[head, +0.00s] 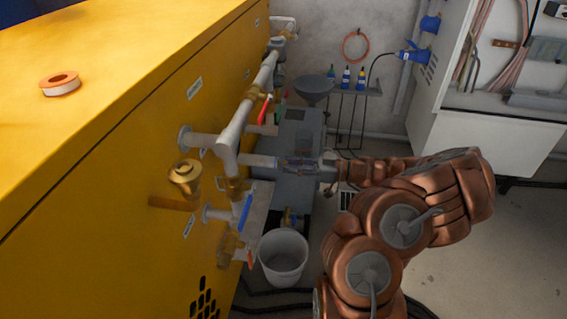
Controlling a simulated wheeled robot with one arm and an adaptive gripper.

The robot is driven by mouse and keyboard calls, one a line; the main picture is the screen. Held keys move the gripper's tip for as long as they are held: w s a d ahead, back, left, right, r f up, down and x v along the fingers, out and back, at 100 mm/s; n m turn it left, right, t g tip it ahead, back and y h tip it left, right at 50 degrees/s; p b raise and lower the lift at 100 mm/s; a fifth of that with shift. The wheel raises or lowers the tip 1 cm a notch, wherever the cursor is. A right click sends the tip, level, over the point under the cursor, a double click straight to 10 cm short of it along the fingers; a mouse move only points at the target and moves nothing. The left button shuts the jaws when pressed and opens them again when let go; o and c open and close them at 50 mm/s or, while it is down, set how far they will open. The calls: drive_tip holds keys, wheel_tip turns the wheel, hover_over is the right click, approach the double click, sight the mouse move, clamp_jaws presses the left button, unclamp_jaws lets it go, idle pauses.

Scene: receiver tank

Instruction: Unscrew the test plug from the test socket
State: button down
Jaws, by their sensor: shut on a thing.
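A grey pipe stub (258,161), which looks like the test socket, points right from the white vertical pipe on the yellow tank's side. My gripper (284,163) reaches in from the right, level with the stub, its fingertips at the stub's free end. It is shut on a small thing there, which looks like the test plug. The fingers hide most of it, so its shape and how far it sits in the stub cannot be told.
Valves with a red handle (264,108) and a blue handle (245,213) sit close above and below the stub. A brass fitting (185,175) juts from the tank (120,120). A white bucket (283,257) stands below. A tape roll (60,84) lies on top.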

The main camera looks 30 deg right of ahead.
drive_tip(key=shift+d, duration=0.1)
drive_tip(key=shift+b+v, duration=0.75)
drive_tip(key=shift+v, duration=0.15)
drive_tip(key=shift+s, duration=0.1)
drive_tip(key=shift+b+v, duration=1.6)
drive_tip(key=shift+v, duration=0.35)
